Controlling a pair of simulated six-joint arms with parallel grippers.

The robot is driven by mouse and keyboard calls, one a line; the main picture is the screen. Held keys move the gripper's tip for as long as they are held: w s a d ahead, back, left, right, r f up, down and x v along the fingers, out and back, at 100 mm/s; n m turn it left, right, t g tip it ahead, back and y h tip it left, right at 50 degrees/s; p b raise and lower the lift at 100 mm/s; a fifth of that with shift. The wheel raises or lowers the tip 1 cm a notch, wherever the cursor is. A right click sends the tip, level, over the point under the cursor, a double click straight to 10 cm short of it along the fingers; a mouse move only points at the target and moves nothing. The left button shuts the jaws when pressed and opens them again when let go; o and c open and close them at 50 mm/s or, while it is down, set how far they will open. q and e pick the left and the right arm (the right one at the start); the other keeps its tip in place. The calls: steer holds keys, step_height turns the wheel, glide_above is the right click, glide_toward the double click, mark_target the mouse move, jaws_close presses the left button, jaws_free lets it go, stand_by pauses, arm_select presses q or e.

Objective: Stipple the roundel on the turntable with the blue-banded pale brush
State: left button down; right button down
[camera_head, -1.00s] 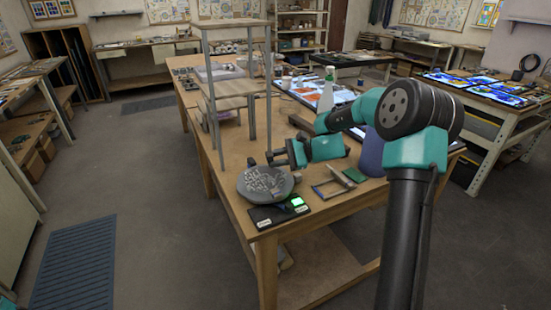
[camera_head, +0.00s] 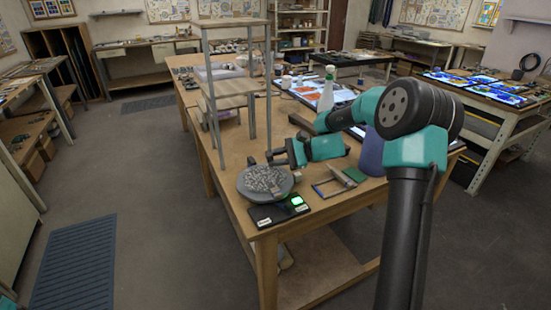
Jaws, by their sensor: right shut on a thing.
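The roundel (camera_head: 266,181), a grey disc with a pale broken pattern, lies flat on the turntable (camera_head: 262,200) at the near left corner of the wooden table. My right gripper (camera_head: 270,158) is at the far edge of the roundel, low and close above it. It is shut on a slim thing, likely the blue-banded pale brush, too small here to make out its band or bristles. I cannot tell whether its tip touches the roundel.
A black box with a lit green display (camera_head: 297,201) sits just in front of the turntable. A metal frame (camera_head: 322,188) and a green pad (camera_head: 354,175) lie to the right. A shelf rack (camera_head: 232,88) stands behind, and a spray bottle (camera_head: 327,92) stands further back.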

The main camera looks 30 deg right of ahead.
steer(key=shift+r, duration=1.05)
steer(key=shift+r, duration=0.15)
steer(key=shift+r, duration=1.85)
